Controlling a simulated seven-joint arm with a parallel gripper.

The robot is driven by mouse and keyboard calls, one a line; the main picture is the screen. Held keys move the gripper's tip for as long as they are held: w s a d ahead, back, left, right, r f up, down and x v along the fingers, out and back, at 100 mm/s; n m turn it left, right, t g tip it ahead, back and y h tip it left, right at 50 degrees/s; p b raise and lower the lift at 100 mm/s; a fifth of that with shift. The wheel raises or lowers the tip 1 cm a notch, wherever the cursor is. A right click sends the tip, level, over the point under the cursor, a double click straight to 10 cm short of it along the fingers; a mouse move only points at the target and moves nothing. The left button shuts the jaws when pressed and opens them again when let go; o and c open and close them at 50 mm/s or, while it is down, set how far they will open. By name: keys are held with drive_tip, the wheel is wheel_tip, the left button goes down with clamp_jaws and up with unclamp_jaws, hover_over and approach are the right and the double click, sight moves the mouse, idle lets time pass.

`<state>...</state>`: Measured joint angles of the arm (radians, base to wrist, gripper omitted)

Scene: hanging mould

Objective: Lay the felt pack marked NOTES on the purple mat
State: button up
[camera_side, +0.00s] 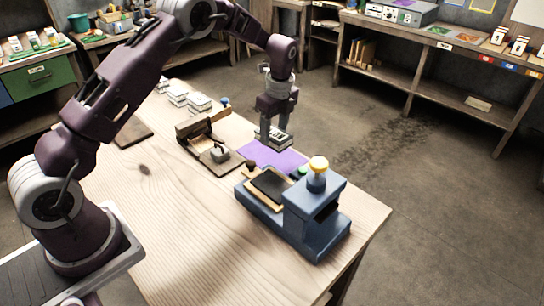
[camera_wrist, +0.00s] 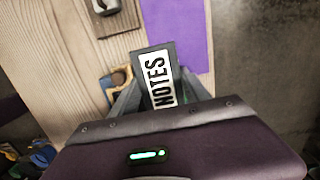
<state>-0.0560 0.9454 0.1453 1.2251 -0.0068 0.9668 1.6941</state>
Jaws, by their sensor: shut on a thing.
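My gripper (camera_side: 277,131) is shut on a flat dark grey pack with a pale label, the felt pack (camera_side: 280,144). In the wrist view the label of the felt pack (camera_wrist: 156,80) reads NOTES, and a finger stands on each side of it. The purple mat (camera_side: 264,160) lies flat on the bench below the held pack. In the wrist view the purple mat (camera_wrist: 185,25) reaches past the pack's far end and right side. The pack is off the bench; its exact height over the mat is hard to tell.
A blue press (camera_side: 318,222) with a yellow knob stands close in front of the mat. A wooden box (camera_side: 193,130) and a small grey block (camera_side: 220,154) on a dark board are left of it. Several pale packs (camera_side: 198,103) lie farther back. The near bench top is clear.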

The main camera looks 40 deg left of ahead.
sight(272, 127)
drive_tip(key=w+a+f, duration=0.1)
drive_tip(key=a+f, duration=0.1)
drive_tip(key=shift+w+a+f, duration=0.3)
drive_tip(key=shift+w+a, duration=0.05)
drive_tip(key=shift+w, duration=0.05)
wheel_tip(272, 127, down, 9)
drive_tip(key=o, duration=1.5)
drive_tip(key=shift+f, duration=0.15)
